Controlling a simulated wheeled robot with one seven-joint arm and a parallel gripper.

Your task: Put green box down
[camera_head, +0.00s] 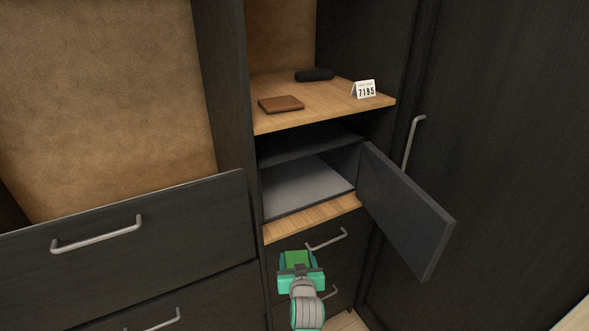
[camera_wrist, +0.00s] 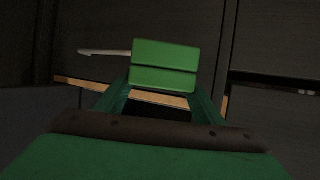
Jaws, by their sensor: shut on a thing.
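A green box (camera_wrist: 164,66) is held between the fingers of my gripper (camera_wrist: 163,100) in the wrist view. In the head view the green box (camera_head: 298,258) sits at the tip of my gripper (camera_head: 299,265), low in front of the dark drawers. My gripper is shut on it, below the wooden ledge of the open safe-like compartment (camera_head: 305,186). The compartment has a pale grey floor and looks empty. Its dark door (camera_head: 408,212) stands open to the right.
A wooden shelf (camera_head: 330,103) above holds a brown wallet (camera_head: 281,104), a dark case (camera_head: 314,75) and a white number card (camera_head: 365,89). Drawer handles (camera_head: 327,239) stick out near my gripper. A large dark cabinet panel stands at right.

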